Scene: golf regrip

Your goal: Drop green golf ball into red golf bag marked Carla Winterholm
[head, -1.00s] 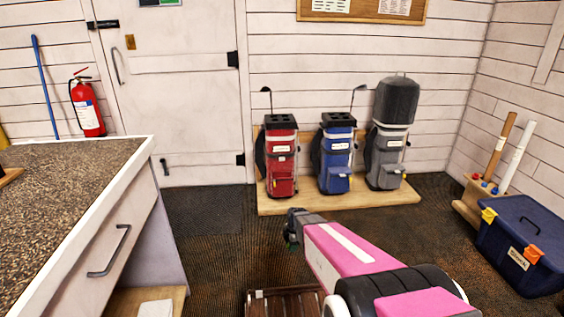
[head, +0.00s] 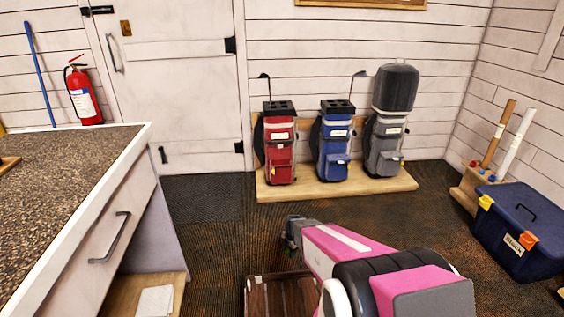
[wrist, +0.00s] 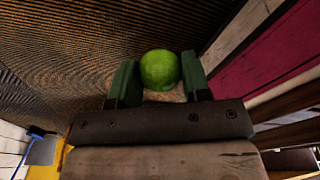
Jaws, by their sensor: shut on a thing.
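In the wrist view the green golf ball (wrist: 160,69) sits between the two green fingers of my gripper (wrist: 158,78), which is shut on it. In the head view my gripper (head: 290,240) is small and low in front of the bag platform; the ball cannot be made out there. The red golf bag (head: 280,150) stands upright at the left of the row, with a dark divided top and a club rising from it. It has a white label too small to read. My gripper is apart from the bag, nearer the camera.
A blue bag (head: 335,150) and a grey hooded bag (head: 388,135) stand beside it on a wooden platform (head: 340,187). A counter (head: 75,190) is at left, a slatted wooden thing (head: 280,298) below my arm, a blue bin (head: 520,235) at right. Carpet before the platform is clear.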

